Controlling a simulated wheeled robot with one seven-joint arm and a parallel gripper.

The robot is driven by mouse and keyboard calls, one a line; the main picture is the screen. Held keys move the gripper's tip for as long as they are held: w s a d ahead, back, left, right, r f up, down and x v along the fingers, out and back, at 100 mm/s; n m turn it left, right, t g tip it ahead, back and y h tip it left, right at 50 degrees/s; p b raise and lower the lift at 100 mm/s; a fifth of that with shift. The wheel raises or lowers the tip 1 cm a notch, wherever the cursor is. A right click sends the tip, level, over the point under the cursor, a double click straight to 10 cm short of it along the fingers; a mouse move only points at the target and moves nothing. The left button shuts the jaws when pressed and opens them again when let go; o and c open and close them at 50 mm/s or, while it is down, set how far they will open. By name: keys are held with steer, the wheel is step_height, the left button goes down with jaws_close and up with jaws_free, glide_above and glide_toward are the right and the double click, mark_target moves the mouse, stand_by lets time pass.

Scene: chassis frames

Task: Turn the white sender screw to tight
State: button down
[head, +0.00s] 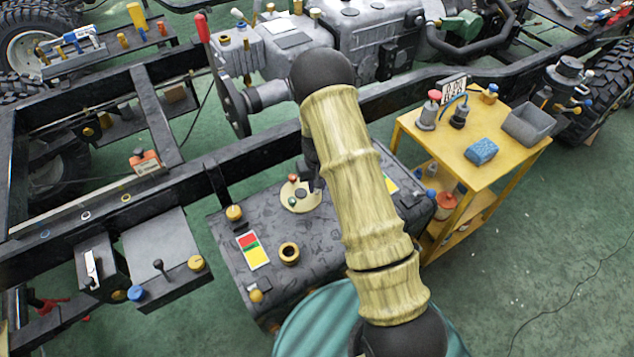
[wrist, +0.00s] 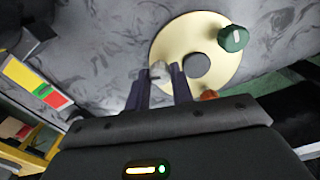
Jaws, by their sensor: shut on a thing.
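A cream round sender plate (wrist: 205,88) lies on top of the dark grey tank (wrist: 90,40); in the head view the plate (head: 290,203) is partly covered by my gripper (head: 314,180). The plate has a grey centre, a dark green screw (wrist: 233,38) with a pale mark, and an orange-brown screw (wrist: 208,95). A whitish screw head (wrist: 158,69) sits at the plate's left edge in the wrist view. My gripper (wrist: 160,78) is shut on this white screw, one dark finger on each side. Its turn angle cannot be told, as the fingers hide part of it.
On the tank (head: 222,262) stand a brass ring (head: 289,254), yellow caps (head: 234,213) and a red-yellow-green label (head: 252,250). A yellow cart (head: 500,172) with a blue sponge (head: 481,151) stands to the right. Black chassis rails (head: 150,195) run behind the tank.

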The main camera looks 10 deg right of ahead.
steer(key=m+p, duration=0.2)
steer(key=m, duration=0.5)
steer(key=shift+r, duration=0.1)
steer(key=m+p, duration=0.1)
steer(key=m, duration=0.3)
steer(key=shift+m, duration=0.4)
steer(key=shift+m+p, duration=0.65)
steer(key=shift+m, duration=0.85)
steer(key=c, duration=1.2)
jaws_free()
step_height(320, 180, up, 17)
steer(key=shift+r, duration=0.15)
